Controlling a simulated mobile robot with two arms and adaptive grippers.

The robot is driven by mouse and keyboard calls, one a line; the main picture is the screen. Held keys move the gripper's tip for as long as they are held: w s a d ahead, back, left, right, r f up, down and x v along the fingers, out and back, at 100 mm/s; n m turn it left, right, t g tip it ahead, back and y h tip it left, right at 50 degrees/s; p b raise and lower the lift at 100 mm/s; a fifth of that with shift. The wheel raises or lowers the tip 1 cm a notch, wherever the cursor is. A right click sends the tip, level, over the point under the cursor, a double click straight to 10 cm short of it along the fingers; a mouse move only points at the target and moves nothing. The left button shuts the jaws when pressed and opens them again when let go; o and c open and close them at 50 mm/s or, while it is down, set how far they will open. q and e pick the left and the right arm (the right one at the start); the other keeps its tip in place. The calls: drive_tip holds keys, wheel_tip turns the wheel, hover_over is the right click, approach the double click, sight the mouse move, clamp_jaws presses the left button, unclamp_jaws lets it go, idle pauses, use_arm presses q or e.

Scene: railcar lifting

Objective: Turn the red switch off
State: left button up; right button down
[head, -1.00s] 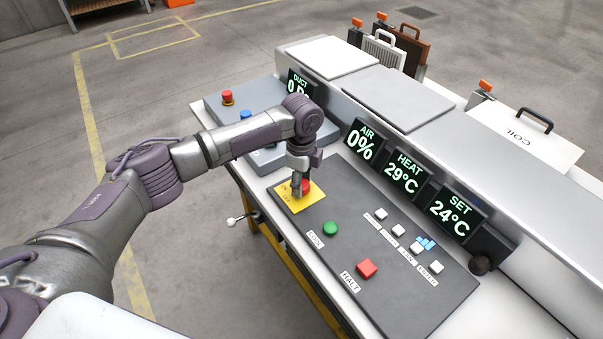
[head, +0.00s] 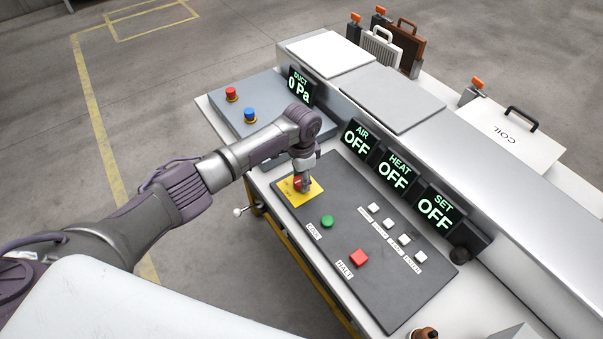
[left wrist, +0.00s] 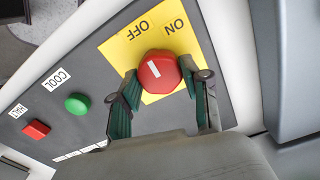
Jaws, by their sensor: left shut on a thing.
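The red switch (head: 297,183) is a round knob on a yellow plate (head: 313,192) at the near-left end of the dark control panel. In the left wrist view the knob (left wrist: 159,73) shows a white mark, which tilts toward the OFF label (left wrist: 138,29) rather than the ON label (left wrist: 174,25). My left gripper (head: 302,181) comes down from above and is shut on the knob, one finger at each side. The AIR (head: 357,141), HEAT (head: 394,174) and SET (head: 435,212) displays all read OFF. My right gripper is not in view.
A green button (head: 327,221), a red square HALT button (head: 359,258) and several white buttons share the panel (head: 372,284). A grey box (head: 268,93) with red and blue buttons stands behind my left gripper. A DUCT display (head: 299,86) reads 0 Pa.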

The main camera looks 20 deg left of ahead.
use_arm(q)
drive_tip(key=shift+n, duration=0.3)
drive_tip(key=o, duration=1.1)
drive_tip(key=shift+o, duration=0.2)
wheel_tip(320, 180, up, 12)
